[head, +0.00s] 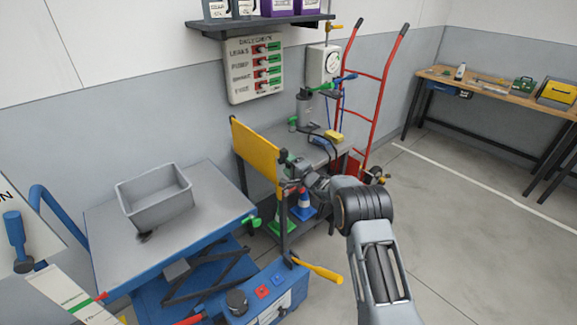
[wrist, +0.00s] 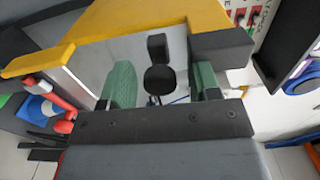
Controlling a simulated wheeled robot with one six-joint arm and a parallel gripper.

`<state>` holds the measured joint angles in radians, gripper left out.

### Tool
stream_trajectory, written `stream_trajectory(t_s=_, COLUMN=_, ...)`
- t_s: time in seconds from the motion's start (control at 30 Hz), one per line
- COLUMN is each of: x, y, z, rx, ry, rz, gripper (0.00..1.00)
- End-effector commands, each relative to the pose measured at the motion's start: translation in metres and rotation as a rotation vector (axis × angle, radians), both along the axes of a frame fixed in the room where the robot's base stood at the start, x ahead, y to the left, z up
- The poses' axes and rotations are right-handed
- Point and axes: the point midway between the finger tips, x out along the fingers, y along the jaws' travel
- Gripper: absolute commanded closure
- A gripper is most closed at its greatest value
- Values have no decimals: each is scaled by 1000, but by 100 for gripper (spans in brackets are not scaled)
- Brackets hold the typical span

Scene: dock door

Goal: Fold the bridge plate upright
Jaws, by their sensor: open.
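The bridge plate (head: 256,155) is a yellow panel that stands steeply on edge between the lift table and the grey bench. In the wrist view its yellow edge (wrist: 120,25) crosses the top. My gripper (head: 288,170) is close against the plate's right side. In the wrist view my gripper (wrist: 162,85) has its two green-padded fingers apart. A black knob (wrist: 160,78) shows between them, and I cannot tell whether the fingers touch it. Nothing is clamped.
A lift table (head: 220,200) with a grey bin (head: 155,200) stands left. A blue unit with a yellow lever (head: 318,270) is in front. The grey bench (head: 335,150) carries a pump and hoses. A red hand truck (head: 370,75) leans behind. The floor at right is clear.

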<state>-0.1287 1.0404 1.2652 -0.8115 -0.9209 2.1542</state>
Motion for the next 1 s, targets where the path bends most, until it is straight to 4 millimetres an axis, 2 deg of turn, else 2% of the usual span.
stream_trajectory(t_s=0.17, x=-1, y=-2, z=-1, rx=-1, ry=1, rz=-1, gripper=44)
stream_trajectory(t_s=0.33, x=-12, y=-12, z=0, rx=0, ry=1, rz=-1, gripper=44)
stream_trajectory(t_s=0.8, x=-78, y=-72, z=-1, rx=-1, ry=2, rz=-2, gripper=44)
stream_trajectory(t_s=1.0, x=-95, y=-87, z=0, rx=0, ry=0, rz=-1, gripper=44)
